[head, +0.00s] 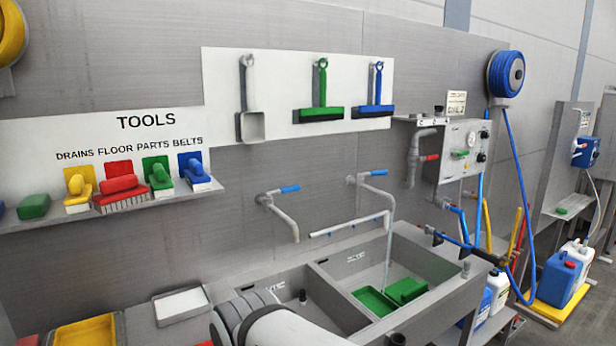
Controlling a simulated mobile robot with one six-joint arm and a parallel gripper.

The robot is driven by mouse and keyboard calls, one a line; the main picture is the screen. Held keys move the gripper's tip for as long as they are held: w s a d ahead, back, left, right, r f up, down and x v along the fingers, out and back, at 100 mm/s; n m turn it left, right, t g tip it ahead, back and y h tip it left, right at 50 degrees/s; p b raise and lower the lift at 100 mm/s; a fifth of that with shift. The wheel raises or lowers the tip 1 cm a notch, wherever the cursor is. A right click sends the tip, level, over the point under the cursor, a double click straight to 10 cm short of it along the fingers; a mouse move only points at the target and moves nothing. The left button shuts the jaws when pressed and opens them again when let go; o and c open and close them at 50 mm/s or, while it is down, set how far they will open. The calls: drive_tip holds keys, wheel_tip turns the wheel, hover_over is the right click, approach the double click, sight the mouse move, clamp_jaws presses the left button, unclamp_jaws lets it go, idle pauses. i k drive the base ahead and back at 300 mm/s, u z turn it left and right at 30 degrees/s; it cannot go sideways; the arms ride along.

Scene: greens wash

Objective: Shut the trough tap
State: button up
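Two wall taps with blue levers stand over the steel trough (318,268). The left tap (283,218) has its lever (290,189) pointing right, and no stream shows under its spout. The right tap (376,187) also has its blue lever (378,173) pointing right. A thin pale stream, apparently water (388,248), runs down from its spout into the right basin, where green pieces (405,290) lie. I cannot tell which tap is the trough tap by any label. My arm's pale link shows at the bottom; my gripper is not in view.
A horizontal pipe bar (350,225) crosses between the taps. A blue hose (525,170) hangs from a reel (505,74). A tool shelf (110,208) is on the left.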

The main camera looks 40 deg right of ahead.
sight(379, 172)
drive_tip(key=u, duration=0.8)
drive_tip(key=k, duration=1.15)
drive_tip(key=z, duration=1.5)
drive_tip(key=i, duration=1.65)
drive_tip(key=z, duration=0.05)
